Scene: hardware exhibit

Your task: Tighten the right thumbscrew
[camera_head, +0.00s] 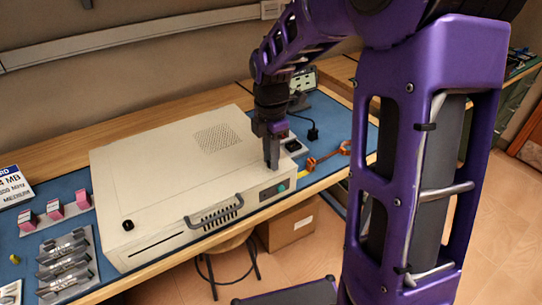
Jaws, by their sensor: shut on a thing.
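A beige equipment case (160,170) lies on the blue mat, with a dark handle (215,211) and a small dark panel with a green button (273,190) on its front. A black thumbscrew (128,225) stands on the top near the front left corner. My gripper (272,165) points straight down at the top's front right corner, its fingertips shut on the right thumbscrew. The fingers hide that screw, so how far it sits in the lid cannot be seen.
Left of the case are a rack of metal parts (67,262), pink pieces (55,209) and a printed sign (13,187). Right of it are an orange tool (325,158) and a black plug (312,133). My purple arm covers the right side.

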